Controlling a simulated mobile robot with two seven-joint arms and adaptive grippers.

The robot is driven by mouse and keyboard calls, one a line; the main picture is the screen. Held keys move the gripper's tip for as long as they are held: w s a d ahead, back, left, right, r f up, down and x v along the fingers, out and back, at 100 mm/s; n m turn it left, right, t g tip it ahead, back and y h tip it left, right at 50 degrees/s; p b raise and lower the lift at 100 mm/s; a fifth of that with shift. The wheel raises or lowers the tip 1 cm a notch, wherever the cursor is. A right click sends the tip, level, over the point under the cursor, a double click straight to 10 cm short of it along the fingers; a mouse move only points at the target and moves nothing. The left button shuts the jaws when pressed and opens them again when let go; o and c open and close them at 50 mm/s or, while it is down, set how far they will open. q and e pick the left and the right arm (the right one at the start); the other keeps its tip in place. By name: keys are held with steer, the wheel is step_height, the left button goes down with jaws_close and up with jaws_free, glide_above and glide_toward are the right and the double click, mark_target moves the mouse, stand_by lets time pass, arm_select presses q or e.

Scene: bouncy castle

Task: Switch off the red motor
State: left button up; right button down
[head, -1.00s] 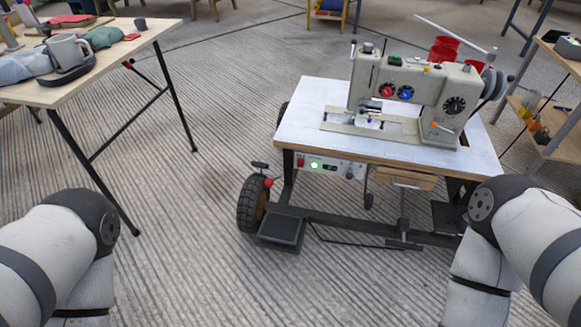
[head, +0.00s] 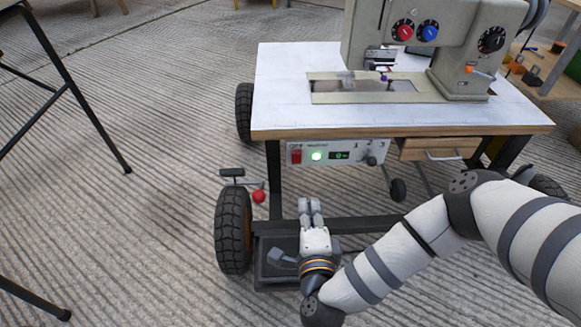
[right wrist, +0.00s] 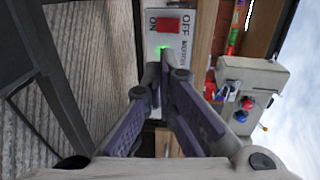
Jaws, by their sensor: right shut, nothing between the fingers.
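A red rocker switch (head: 296,154) sits at the left end of a white control panel (head: 345,146) under the front edge of the sewing machine table. A lit green lamp (head: 316,156) is beside it. In the right wrist view the red switch (right wrist: 168,25) lies between the marks ON and OFF; which way it is tipped I cannot tell. My right gripper (head: 310,204) is shut and empty, pointing at the panel from below. In the right wrist view its fingertips (right wrist: 166,66) overlap the panel by the green glow; contact is not visible. My left gripper is not in view.
The sewing machine (head: 455,45) stands on the white table top (head: 285,85). A black wheel (head: 233,230) and a red-knobbed lever (head: 258,196) are left of my gripper, a wooden drawer (head: 440,148) right of the panel.

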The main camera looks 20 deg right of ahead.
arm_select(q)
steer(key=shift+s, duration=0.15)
arm_select(e)
steer(key=shift+s+r, duration=0.15)
steer(key=shift+d, duration=0.1)
steer(key=b, duration=0.4)
glide_toward(297, 157)
step_height(297, 157, down, 3)
steer(key=w+d, duration=0.2)
steer(key=w, duration=0.1)
steer(key=w+b, duration=0.1)
steer(key=w+d+r, duration=0.1)
steer(key=shift+w, duration=0.1)
steer(key=shift+w+d+r, duration=0.15)
steer(key=shift+w, duration=0.15)
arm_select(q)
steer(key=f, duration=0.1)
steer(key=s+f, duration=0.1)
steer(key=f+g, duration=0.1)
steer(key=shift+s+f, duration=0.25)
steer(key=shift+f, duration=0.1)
